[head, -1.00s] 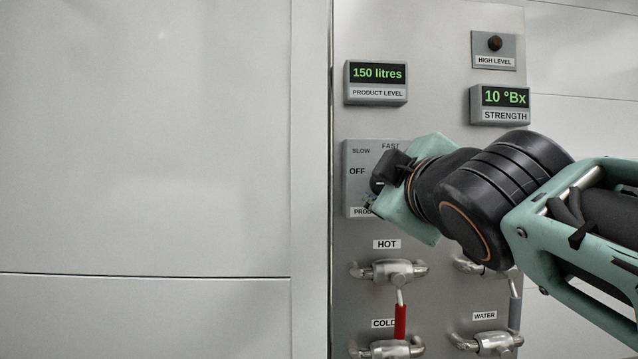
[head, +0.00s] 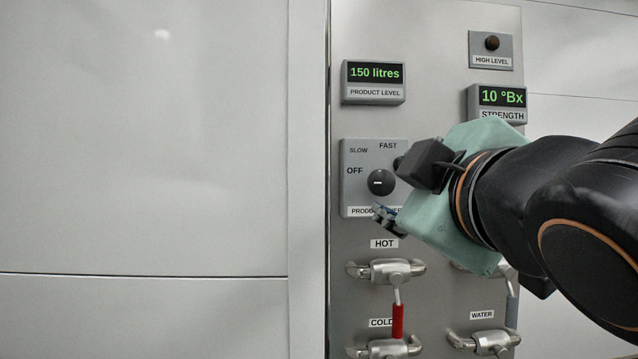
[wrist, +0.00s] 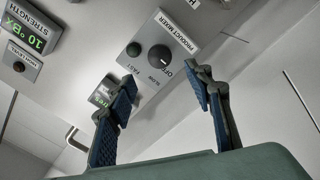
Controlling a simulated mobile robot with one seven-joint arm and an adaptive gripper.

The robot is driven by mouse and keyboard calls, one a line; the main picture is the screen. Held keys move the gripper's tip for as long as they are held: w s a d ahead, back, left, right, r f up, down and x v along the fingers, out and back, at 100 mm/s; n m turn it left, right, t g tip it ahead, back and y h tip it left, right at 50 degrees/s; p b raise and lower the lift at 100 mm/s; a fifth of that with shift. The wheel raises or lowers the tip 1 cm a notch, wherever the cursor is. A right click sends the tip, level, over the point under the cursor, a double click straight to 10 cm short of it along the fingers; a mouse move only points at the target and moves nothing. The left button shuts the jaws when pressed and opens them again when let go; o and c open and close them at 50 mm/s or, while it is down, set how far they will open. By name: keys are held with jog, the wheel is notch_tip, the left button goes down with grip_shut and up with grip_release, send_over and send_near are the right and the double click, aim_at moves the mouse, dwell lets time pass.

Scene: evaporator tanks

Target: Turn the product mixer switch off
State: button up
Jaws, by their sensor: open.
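The product mixer switch is a round black knob (head: 381,182) on a grey plate (head: 350,195) labelled OFF, SLOW and FAST. Its white mark lies roughly level and points left, toward the OFF side. My gripper (head: 387,218) is in front of the plate's lower right part, apart from the knob; it covers part of the plate's name label. In the wrist view the knob (wrist: 160,58) shows beyond and between my two open fingers (wrist: 165,86). Nothing is held between them.
Above are the product level display (head: 374,82), strength display (head: 497,103) and high level lamp (head: 491,50). Below are the hot valve (head: 386,271) with a red lever, the cold valve (head: 385,349) and the water valve (head: 483,342). The wall left is bare.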

jog(key=shift+s, duration=1.45)
notch_tip(320, 180, down, 13)
jog(key=w+d+m+g+h+p, duration=0.1)
jog(key=w+m+g+p, duration=0.1)
jog(key=m+g+p, duration=0.35)
jog(key=s+f+m+g+p, duration=0.2)
jog(key=s+f+m+g, duration=0.1)
jog(key=f, duration=0.5)
jog(key=s+f+m+g+y+p, duration=0.1)
jog(key=s+f+m+g+p, duration=0.2)
jog(key=f, duration=0.5)
jog(key=shift+s+a+g, duration=0.35)
jog(key=shift+s+g, duration=0.1)
jog(key=shift+s, duration=0.15)
